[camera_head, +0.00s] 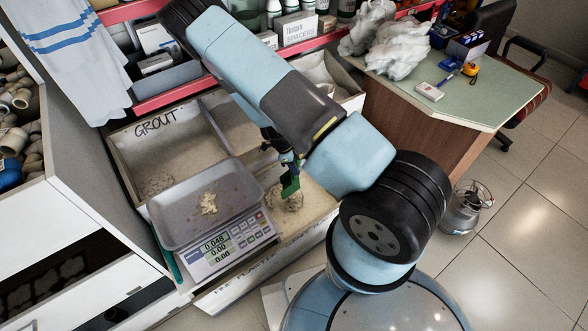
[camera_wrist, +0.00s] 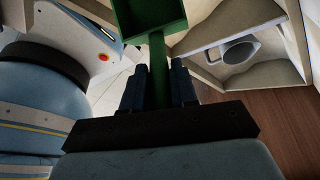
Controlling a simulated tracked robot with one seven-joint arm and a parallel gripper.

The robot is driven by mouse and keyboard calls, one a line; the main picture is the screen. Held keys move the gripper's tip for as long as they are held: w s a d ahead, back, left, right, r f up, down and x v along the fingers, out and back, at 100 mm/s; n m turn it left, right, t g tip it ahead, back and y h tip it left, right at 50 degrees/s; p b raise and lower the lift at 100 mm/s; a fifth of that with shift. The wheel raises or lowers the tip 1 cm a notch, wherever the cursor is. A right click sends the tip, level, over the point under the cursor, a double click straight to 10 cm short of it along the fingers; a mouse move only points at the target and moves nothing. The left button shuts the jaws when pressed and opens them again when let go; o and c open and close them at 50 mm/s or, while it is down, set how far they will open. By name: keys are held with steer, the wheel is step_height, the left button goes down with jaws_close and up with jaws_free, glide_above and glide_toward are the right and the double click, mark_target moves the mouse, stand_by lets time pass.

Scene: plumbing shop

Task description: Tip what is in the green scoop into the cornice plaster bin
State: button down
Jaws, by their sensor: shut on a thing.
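My gripper (camera_head: 284,160) is shut on the handle of the green scoop (camera_head: 291,183), which hangs tilted over the front right bin, above a lumpy heap. In the wrist view my gripper (camera_wrist: 158,75) grips the handle between its two dark fingers, and the scoop (camera_wrist: 150,14) is cut by the top edge. Only bare green shows there; I cannot tell whether it holds anything. No label reading cornice plaster is visible, so I cannot tell which bin that is.
A scale (camera_head: 226,246) with a grey tray (camera_head: 172,220) holding beige lumps stands left of the scoop. The bin marked GROUT (camera_head: 115,151) lies behind it. More bins lie behind my arm; a grey mug-like vessel (camera_wrist: 238,50) sits in one. A green-topped desk (camera_head: 480,101) stands right.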

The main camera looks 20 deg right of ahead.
steer(key=shift+r+t+y, duration=0.4)
steer(key=shift+r+y, duration=1.3)
steer(key=shift+r, duration=0.05)
steer(key=shift+r+y, duration=0.3)
steer(key=shift+r, duration=0.1)
steer(key=shift+w, duration=0.1)
